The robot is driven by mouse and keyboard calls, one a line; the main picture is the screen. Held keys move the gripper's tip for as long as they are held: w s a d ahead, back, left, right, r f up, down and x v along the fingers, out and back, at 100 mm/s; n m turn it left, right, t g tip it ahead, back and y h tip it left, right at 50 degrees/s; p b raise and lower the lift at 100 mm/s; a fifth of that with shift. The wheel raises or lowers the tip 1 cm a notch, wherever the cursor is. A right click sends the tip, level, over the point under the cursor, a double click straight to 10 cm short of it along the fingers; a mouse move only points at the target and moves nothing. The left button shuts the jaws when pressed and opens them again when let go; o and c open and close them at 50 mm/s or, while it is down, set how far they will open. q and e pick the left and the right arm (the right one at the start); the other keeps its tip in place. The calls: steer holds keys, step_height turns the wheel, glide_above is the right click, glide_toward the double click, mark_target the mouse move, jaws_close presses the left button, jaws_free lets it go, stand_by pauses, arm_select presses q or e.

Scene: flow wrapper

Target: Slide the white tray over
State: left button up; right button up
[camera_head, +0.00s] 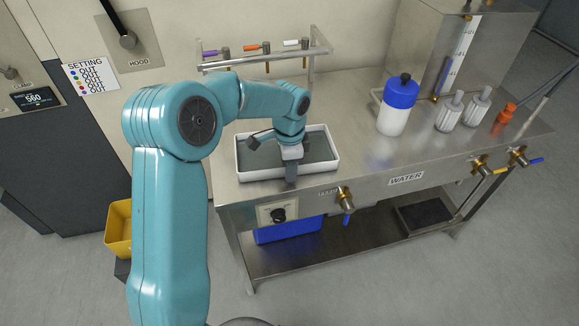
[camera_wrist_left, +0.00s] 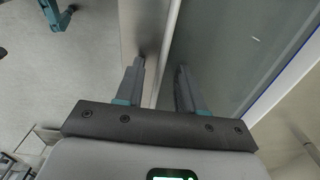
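The white tray (camera_head: 253,173), a shallow rectangle with a grey inside, sits on the left end of the steel bench. My left gripper (camera_head: 291,172) points down at the tray's front wall, near the middle. In the left wrist view, its two fingers (camera_wrist_left: 160,72) stand apart with the tray's rim (camera_wrist_left: 169,40) running between them. One finger is over the grey inside and the other is outside the wall. A gap seems to show beside the rim, so the gripper looks open. My left arm hides part of the tray. My right gripper is not in view.
On the steel bench (camera_head: 352,152), a small rack (camera_head: 262,60) stands behind the tray. A blue-capped white bottle (camera_head: 395,108), two grey-white bottles and an orange one stand to the right. Brass taps (camera_head: 345,197) stick out in front.

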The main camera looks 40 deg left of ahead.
arm_select(q)
steer(key=shift+r, duration=0.2)
step_height(320, 180, up, 16)
steer(key=p, duration=0.2)
stand_by(0.3)
stand_by(0.5)
